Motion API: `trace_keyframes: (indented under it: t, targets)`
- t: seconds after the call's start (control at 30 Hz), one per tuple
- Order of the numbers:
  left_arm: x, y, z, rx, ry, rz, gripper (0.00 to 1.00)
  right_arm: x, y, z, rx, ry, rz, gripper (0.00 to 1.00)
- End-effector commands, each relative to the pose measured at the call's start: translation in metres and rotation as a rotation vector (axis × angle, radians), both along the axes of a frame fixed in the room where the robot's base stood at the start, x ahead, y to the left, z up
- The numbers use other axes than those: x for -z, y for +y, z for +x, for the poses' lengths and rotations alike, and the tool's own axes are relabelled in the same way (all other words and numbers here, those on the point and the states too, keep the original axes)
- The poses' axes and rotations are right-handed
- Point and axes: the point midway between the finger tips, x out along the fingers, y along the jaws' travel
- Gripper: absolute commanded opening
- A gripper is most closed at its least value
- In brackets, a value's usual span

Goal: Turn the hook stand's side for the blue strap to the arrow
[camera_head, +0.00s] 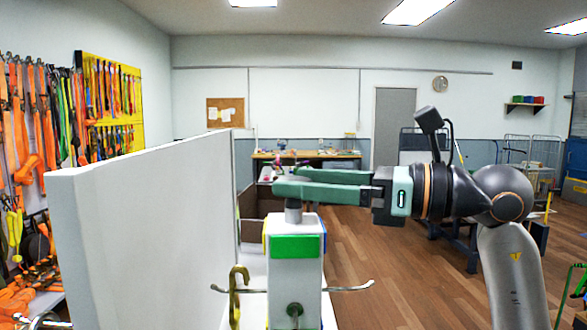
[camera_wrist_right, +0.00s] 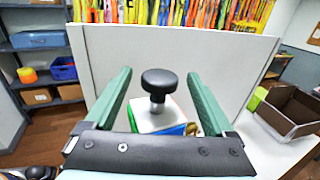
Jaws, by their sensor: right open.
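The hook stand (camera_head: 294,255) is a white upright post with a green panel (camera_head: 295,246) facing me in the head view. Slivers of blue show at its right edge and yellow at its left edge. Curved metal hooks stick out left and right. My right gripper (camera_head: 284,179) is level above the stand's top. In the right wrist view, the black knob (camera_wrist_right: 159,82) on the stand's top is between the open fingers, with a gap on each side. No arrow or blue strap can be made out. My left gripper is not in view.
A tall white panel (camera_head: 150,210) stands close to the left of the stand. A yellow hook (camera_head: 237,295) shows beside the stand's left hook. An open brown box (camera_wrist_right: 283,108) sits behind on the white surface.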

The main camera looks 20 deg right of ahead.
Motion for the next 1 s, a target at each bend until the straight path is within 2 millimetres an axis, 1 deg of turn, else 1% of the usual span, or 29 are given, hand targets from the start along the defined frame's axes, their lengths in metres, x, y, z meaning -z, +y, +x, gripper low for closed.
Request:
trace_keyframes:
  t: [0.1, 0.2, 0.5, 1.0]
  targets:
    - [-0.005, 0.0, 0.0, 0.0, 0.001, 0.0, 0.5, -0.001, 0.011, 0.008, -0.002, 0.0, 0.001, 0.88]
    - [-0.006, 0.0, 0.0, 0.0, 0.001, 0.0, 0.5, -0.001, 0.014, 0.012, 0.0, -0.001, 0.0, 0.88]
    - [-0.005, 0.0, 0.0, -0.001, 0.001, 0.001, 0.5, 0.0, 0.016, 0.013, 0.0, -0.001, 0.001, 0.88]
    - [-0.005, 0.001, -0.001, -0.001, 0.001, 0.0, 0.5, 0.0, 0.015, 0.013, 0.0, 0.0, 0.0, 0.32]
